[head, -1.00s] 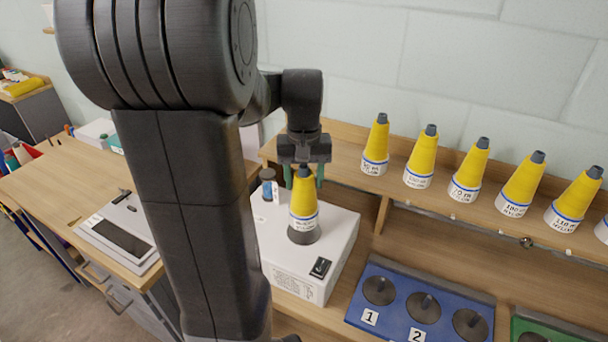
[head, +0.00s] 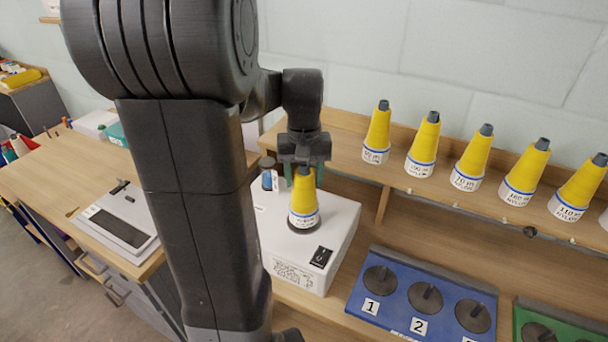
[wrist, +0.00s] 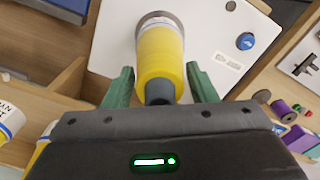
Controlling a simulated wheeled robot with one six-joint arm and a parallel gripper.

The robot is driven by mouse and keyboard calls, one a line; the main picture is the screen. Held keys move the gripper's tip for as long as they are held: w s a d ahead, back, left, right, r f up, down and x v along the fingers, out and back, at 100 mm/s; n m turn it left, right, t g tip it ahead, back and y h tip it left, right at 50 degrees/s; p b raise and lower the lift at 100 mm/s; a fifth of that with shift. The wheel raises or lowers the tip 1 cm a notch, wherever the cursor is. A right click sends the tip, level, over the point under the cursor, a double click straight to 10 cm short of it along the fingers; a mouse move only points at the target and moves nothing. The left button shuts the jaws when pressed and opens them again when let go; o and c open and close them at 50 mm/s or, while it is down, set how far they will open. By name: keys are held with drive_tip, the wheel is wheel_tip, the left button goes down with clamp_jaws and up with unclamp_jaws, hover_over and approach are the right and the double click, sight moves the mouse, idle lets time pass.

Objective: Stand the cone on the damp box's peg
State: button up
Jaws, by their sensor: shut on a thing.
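The yellow cone (head: 303,203), with a blue band, white label and dark tip, stands upright over the damp box (head: 335,222). Its lower end is at the dark round peg base (head: 303,229) on the white box top, and only a thin rim of that base shows below it. I cannot tell whether the cone is fully seated. The peg is hidden inside the cone. My gripper (head: 305,178) is shut on the cone near its tip. In the wrist view, the green fingers (wrist: 161,86) flank the upper part of the cone (wrist: 162,52).
Several yellow cones (head: 424,148) stand on the shelf at right. A blue board (head: 390,322) with numbered dark pegs lies in front of it. A workbench (head: 60,180) is at left.

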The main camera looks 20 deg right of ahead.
drive_tip(key=shift+f+b, duration=0.35)
drive_tip(key=shift+f, duration=0.3)
drive_tip(key=shift+c, duration=0.2)
drive_tip(key=o, duration=0.9)
drive_tip(key=shift+o, duration=0.2)
wheel_tip(320, 180, up, 14)
drive_tip(key=shift+f, duration=0.1)
wheel_tip(320, 180, down, 14)
drive_tip(key=shift+r, duration=0.35)
